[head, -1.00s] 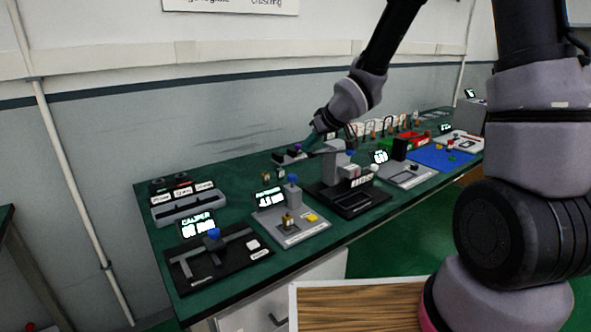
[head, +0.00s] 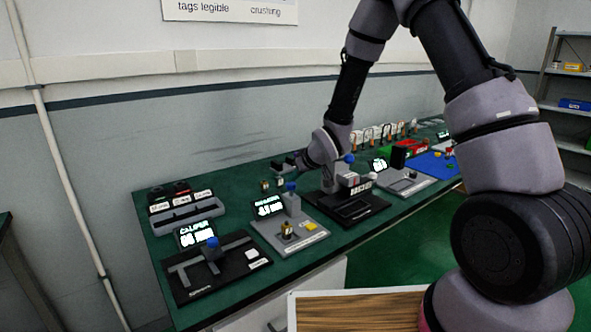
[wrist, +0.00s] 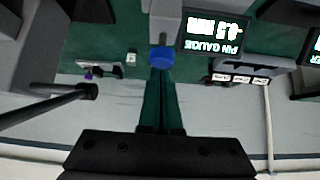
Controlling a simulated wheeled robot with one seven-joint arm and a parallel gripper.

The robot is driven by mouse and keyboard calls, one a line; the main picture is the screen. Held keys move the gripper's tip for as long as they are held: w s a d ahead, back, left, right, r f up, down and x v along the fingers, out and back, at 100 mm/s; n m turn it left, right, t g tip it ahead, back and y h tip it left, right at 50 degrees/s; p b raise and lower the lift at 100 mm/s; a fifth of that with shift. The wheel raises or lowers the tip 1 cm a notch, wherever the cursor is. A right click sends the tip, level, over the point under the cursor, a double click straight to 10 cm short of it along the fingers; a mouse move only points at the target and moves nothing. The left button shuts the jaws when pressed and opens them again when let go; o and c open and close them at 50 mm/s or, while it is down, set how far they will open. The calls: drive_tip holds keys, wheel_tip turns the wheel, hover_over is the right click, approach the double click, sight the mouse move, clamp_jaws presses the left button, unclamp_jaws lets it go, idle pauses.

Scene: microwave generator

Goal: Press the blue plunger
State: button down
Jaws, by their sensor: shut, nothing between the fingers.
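A blue knob (head: 291,187) tops the grey upright post of the pin gauge station (head: 290,237), left of centre in the head view. In the wrist view, which is upside down, this blue plunger (wrist: 163,60) shows at upper centre, just beyond my fingertips. My gripper (wrist: 160,78) is shut and empty, its dark green fingers pointing toward the plunger. Whether they touch it I cannot tell. In the head view my gripper is small and partly hidden behind my wrist. Other blue knobs stand on the caliper station (head: 212,243) and the black press-like station (head: 349,158).
A lit display (wrist: 214,33) stands beside the plunger. A grey labelled rack (head: 186,210) is at the bench's left end. A blue mat (head: 432,164) and red bin (head: 412,147) lie farther right. The wall (head: 230,140) runs close behind the bench.

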sight(291, 190)
drive_tip(key=shift+f, duration=0.1)
drive_tip(key=shift+f, duration=1.1)
drive_tip(key=shift+s, duration=0.1)
